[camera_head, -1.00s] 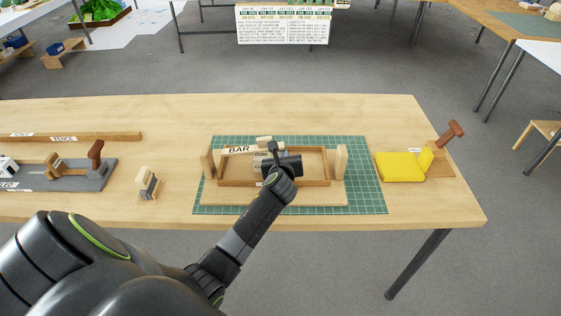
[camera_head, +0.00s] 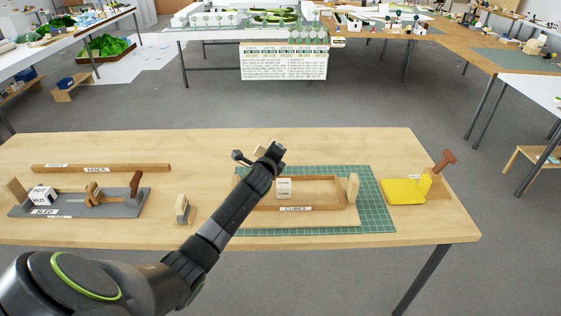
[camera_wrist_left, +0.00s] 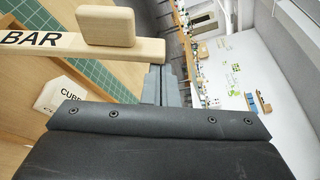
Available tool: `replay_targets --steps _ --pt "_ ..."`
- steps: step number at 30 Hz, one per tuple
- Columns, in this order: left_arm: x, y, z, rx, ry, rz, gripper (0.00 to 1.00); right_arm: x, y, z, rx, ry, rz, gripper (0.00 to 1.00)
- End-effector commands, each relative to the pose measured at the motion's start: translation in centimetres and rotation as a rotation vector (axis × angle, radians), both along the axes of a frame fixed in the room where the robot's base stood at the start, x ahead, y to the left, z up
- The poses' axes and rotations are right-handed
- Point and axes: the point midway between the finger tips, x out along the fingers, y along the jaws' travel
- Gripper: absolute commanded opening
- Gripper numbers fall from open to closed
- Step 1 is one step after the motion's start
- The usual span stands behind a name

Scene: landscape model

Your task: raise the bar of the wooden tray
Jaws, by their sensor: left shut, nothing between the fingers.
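The wooden tray (camera_head: 345,208) stands on a green cutting mat, with an upright post (camera_head: 352,187) at its right end and a white cube (camera_head: 284,187) inside. My left gripper (camera_head: 276,150) is above the tray's back left part, shut and empty. In the left wrist view, the pale bar (camera_wrist_left: 70,47) marked BAR, with its block-shaped handle (camera_wrist_left: 106,26), lies across the upper left. Its end is close by my fingers (camera_wrist_left: 160,84); I cannot tell if they touch. In the head view my arm hides most of the bar and the tray's left side. My right gripper is not in view.
A yellow pad (camera_head: 403,191) with a wooden handle stands right of the green mat (camera_head: 378,218). Left are a small wooden block (camera_head: 184,209), a grey sled board (camera_head: 62,208) and a long fence strip (camera_head: 102,168). Bare tabletop lies behind the mat.

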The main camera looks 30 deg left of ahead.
Motion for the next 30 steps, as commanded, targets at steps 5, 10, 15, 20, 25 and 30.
replay_targets --steps 5,10,15,20,25,30 --pt "-0.7 1.5 1.0 -0.085 -0.054 0.0 0.0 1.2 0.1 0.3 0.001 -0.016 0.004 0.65" --pt "-1.2 2.4 1.5 -0.139 -0.086 -0.001 0.0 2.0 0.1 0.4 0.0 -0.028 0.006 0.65" --pt "-1.5 2.9 1.7 -0.166 -0.102 0.001 0.0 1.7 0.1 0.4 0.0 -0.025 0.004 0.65" --pt "-1.5 3.0 1.8 -0.172 -0.106 0.0 0.0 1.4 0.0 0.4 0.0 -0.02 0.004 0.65" --pt "-1.5 3.0 1.8 -0.172 -0.106 0.0 0.0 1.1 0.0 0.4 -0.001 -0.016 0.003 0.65" --pt "-1.5 3.0 1.8 -0.171 -0.106 0.0 0.0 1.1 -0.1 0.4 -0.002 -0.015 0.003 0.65"
